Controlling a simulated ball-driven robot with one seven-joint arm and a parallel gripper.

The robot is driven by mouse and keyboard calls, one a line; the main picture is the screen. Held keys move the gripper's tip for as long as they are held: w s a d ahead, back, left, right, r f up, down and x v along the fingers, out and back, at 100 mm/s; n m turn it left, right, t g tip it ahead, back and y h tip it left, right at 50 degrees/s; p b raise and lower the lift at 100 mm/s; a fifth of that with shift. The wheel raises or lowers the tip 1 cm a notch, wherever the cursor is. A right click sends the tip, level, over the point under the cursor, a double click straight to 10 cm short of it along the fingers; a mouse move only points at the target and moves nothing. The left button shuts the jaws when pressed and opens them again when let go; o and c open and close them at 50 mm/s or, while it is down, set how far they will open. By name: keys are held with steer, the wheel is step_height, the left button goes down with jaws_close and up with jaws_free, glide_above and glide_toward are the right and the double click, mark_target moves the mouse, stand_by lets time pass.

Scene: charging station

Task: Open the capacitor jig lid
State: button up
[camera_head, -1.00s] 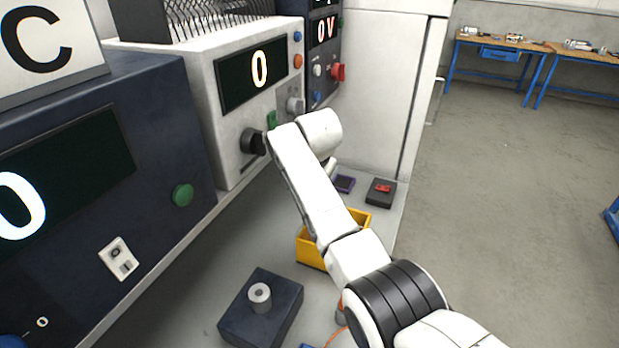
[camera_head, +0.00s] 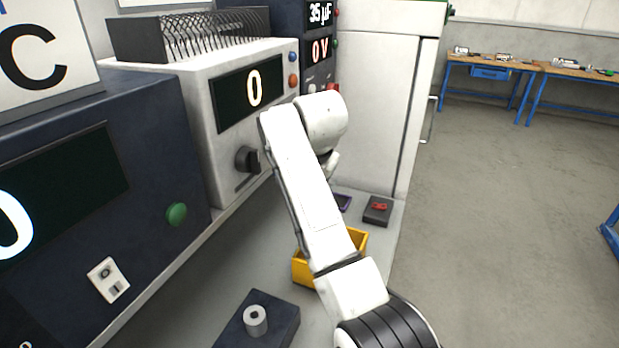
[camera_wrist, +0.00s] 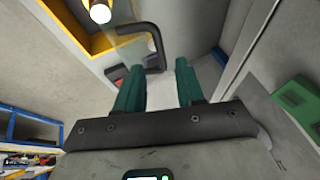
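My gripper (camera_wrist: 160,68) is open, its two green fingers apart with nothing held between them. In the head view my gripper is hidden behind my arm. In the wrist view a black bent handle (camera_wrist: 156,42) on a grey panel lies just beyond the fingertips, near the left finger; no contact can be made out. A yellow-edged opening (camera_wrist: 103,45) with a bright white cylinder (camera_wrist: 100,11) is at upper left. I cannot tell for sure whether this handle belongs to the capacitor jig lid. A dark blue unit (camera_head: 320,72) reading 35 µF and 0 V stands at the back in the head view.
A white unit (camera_head: 200,90) with a black knob (camera_head: 246,160) stands on the left. A yellow bin (camera_head: 300,270), a dark block (camera_head: 285,318) with a grey cylinder (camera_head: 255,320), and a dark box (camera_head: 378,211) with a red part are on the bench. Open floor lies right.

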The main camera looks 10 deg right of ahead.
steer(key=shift+s+r, duration=0.35)
steer(key=shift+r, duration=0.25)
steer(key=shift+d+f, duration=0.2)
steer(key=shift+d, duration=0.05)
steer(key=shift+c, duration=1.3)
steer(key=d+f+y, duration=0.1)
steer(key=d, duration=0.1)
steer(key=d+y, duration=0.1)
steer(key=y, duration=0.1)
steer(key=d+f+y+b, duration=0.1)
steer(key=d, duration=0.1)
steer(key=shift+w+d+f+t, duration=0.2)
steer(key=shift+d+f+t, duration=0.1)
steer(key=shift+f, duration=0.05)
jaws_close()
steer(key=s+d+r+t+y+b, duration=0.1)
steer(key=s+d+r+y, duration=0.1)
steer(key=s+d+y, duration=0.3)
steer(key=shift+n+y, duration=0.3)
steer(key=shift+y, duration=0.1)
steer(key=x, duration=0.6)
steer(key=p+x, duration=0.1)
steer(key=x, duration=0.4)
steer(key=shift+w+a, duration=0.15)
steer(key=shift+w, duration=0.4)
